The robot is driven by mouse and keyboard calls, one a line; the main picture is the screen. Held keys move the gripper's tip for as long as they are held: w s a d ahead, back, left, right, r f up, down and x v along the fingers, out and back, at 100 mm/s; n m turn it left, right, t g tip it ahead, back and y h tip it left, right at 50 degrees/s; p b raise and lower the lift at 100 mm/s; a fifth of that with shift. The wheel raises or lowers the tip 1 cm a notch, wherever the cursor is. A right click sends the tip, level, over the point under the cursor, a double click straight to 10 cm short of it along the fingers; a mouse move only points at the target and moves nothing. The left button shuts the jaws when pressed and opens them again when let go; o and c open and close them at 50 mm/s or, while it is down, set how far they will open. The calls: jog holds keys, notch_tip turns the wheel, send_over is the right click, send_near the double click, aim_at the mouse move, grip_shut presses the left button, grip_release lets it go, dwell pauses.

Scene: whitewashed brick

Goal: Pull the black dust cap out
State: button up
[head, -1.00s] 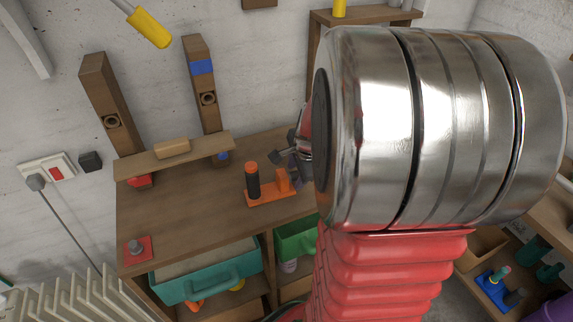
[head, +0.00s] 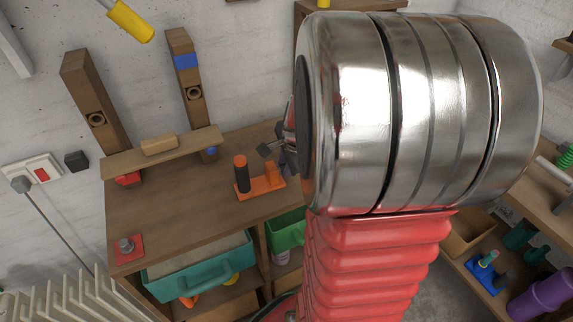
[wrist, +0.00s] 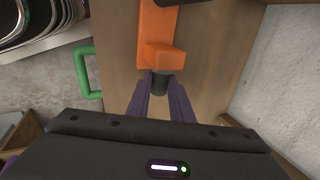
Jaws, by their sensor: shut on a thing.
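The black dust cap (wrist: 160,85) is a short dark cylinder at the end of an orange block in the wrist view. The two purple fingers of my gripper (wrist: 160,77) are shut on it from both sides. The cap appears against the orange block (wrist: 157,56); I cannot tell how deep it sits. In the head view the orange fixture (head: 261,187) stands on the wooden bench, with a black, orange-topped post (head: 241,175) at its left. There the fingers and cap are mostly hidden behind my arm.
A wooden shelf piece (head: 160,155) spans the bench's back left. A red plate with a grey knob (head: 127,247) lies at the front left. The bench between is clear.

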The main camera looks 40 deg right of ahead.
grip_shut()
jog(key=shift+s+d, duration=0.25)
jog(key=shift+d, duration=0.45)
jog(key=shift+s+d, duration=0.1)
jog(key=shift+d, duration=0.25)
jog(key=shift+s+d, duration=0.15)
jog(key=shift+d, duration=0.15)
jog(key=shift+s+d, duration=0.1)
jog(key=shift+d, duration=0.25)
jog(key=shift+s+d, duration=0.1)
jog(key=shift+d, duration=0.25)
jog(key=shift+s+d, duration=0.15)
jog(key=shift+d, duration=0.15)
jog(key=shift+s+d, duration=0.15)
jog(key=shift+d, duration=0.3)
